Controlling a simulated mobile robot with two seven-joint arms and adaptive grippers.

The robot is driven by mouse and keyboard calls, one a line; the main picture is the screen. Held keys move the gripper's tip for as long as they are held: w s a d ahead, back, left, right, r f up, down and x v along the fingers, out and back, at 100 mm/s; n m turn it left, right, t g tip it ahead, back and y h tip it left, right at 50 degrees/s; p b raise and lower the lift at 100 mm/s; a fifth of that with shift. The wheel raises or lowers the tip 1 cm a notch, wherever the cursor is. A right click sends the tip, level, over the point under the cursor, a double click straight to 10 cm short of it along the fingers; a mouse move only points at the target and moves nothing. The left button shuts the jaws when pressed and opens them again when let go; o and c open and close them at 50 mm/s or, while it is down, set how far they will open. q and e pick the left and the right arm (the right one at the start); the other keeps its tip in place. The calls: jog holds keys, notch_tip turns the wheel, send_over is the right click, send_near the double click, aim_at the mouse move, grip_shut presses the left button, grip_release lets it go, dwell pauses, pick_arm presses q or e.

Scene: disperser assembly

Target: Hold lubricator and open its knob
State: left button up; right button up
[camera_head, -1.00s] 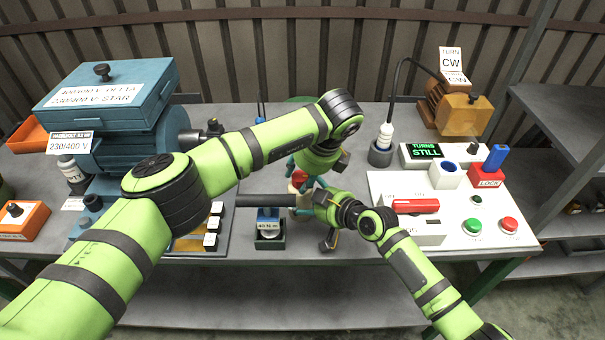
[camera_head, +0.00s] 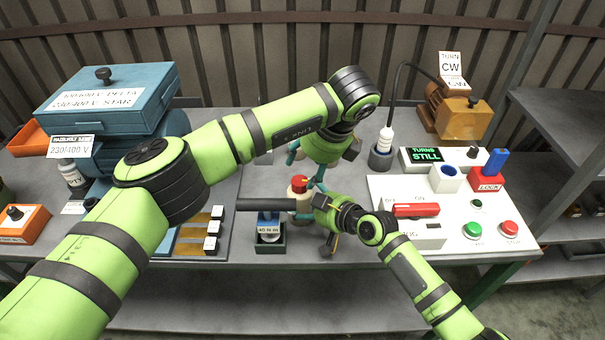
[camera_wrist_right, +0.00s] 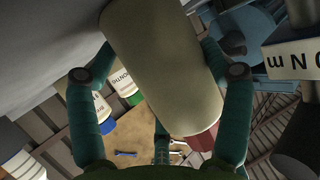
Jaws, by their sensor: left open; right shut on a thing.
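The lubricator is a cream cylinder with a red knob (camera_head: 299,183); its body shows large in the right wrist view (camera_wrist_right: 165,70), with the red end (camera_wrist_right: 203,138) at lower right. My right gripper (camera_head: 318,215) is shut on the cream body, with a teal finger on each side of it in the wrist view. The knob is free of the right fingers. My left gripper (camera_head: 308,163) is open, above and slightly right of the knob, apart from it. Its fingers are partly hidden by its own wrist.
A blue motor (camera_head: 125,115) stands at left. A white control panel (camera_head: 450,215) with a red switch (camera_head: 415,210) stands at right. A cable-fed probe (camera_head: 385,140) stands behind.

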pick_arm(q)
jog(key=v, duration=0.6)
jog(key=shift+r, duration=0.2)
pick_arm(e)
jog(key=shift+d+f, duration=0.1)
jog(key=o, duration=1.5)
pick_arm(q)
jog(key=shift+f, duration=0.1)
